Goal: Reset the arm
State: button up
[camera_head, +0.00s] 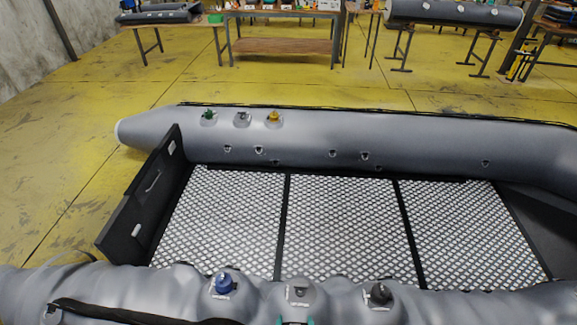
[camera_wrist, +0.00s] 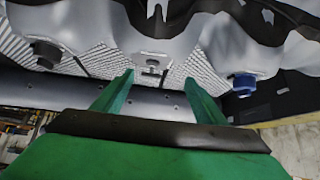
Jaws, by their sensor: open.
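My gripper (camera_wrist: 160,82) has two green fingers, spread apart with nothing between them. In the head view only small teal tips of it show at the bottom edge (camera_head: 295,321), just below the grey middle fitting (camera_head: 299,291) on the boat's near tube. In the wrist view this fitting (camera_wrist: 151,68) lies beyond and between the fingertips. I cannot tell the exact gap to it. The blue valve (camera_head: 222,285) and black valve (camera_head: 379,294) stand on either side of the fitting. The rest of my arm is out of the head view.
The grey inflatable boat (camera_head: 350,135) fills the foreground, with a patterned floor (camera_head: 345,230) and a black transom board (camera_head: 150,195). Its far tube carries green (camera_head: 208,114) and yellow (camera_head: 273,116) valves. Workbenches (camera_head: 283,47) stand behind, across clear yellow floor (camera_head: 290,85).

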jog(key=s+a+r+t, duration=0.2)
jog(key=s+r+t, duration=0.5)
jog(key=s+r, duration=1.4)
jog(key=shift+r+n, duration=0.3)
jog(key=shift+r, duration=0.55)
dwell(0.4)
